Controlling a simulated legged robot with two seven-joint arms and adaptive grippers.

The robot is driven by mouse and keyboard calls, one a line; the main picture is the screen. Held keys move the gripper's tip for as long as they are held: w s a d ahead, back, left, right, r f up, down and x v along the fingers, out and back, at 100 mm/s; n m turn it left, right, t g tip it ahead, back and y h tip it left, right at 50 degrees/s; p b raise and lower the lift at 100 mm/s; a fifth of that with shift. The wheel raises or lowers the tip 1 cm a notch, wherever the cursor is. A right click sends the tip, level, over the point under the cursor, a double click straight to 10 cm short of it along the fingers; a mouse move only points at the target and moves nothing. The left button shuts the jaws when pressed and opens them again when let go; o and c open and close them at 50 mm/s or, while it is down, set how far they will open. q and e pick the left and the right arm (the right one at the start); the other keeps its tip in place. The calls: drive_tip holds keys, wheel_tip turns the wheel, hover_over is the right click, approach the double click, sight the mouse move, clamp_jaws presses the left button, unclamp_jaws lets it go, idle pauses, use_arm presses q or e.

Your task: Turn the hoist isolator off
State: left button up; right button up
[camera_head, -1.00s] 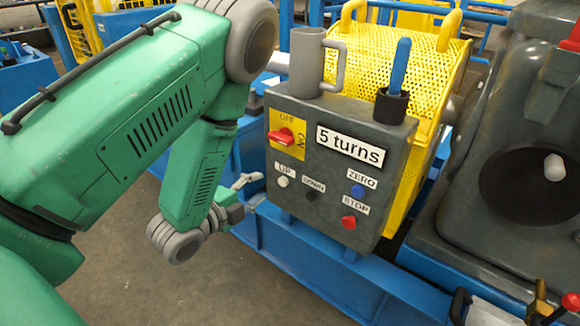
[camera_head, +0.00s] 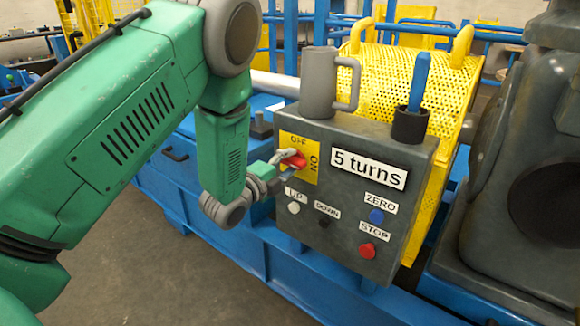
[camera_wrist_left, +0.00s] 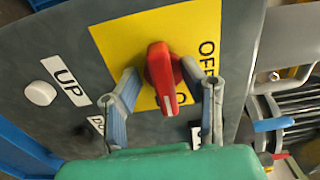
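The hoist isolator is a red rotary knob (camera_head: 297,160) on a yellow plate (camera_head: 287,143) marked OFF and ON, at the upper left of a grey control box. In the left wrist view the knob (camera_wrist_left: 160,72) has its white mark at the bottom, toward the ON label, which is partly hidden. OFF is at the right of that view. My left gripper (camera_head: 285,160) is at the knob. In the wrist view its fingers (camera_wrist_left: 160,82) are open, one on each side of the knob, with gaps visible. My right gripper is out of view.
The box (camera_head: 335,210) also carries UP, DOWN, ZERO and STOP buttons and a "5 turns" label. A grey mug (camera_head: 318,85) and a holder with a blue handle (camera_head: 419,82) stand on top. A yellow mesh guard (camera_head: 395,72) is behind. Blue frame runs below.

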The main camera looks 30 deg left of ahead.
use_arm(q)
drive_tip(key=shift+w+d+r, duration=0.15)
drive_tip(key=shift+w+d, duration=0.1)
drive_tip(key=shift+d, duration=0.25)
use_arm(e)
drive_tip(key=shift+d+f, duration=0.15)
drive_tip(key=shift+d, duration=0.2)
use_arm(q)
drive_tip(key=shift+a, duration=0.15)
clamp_jaws()
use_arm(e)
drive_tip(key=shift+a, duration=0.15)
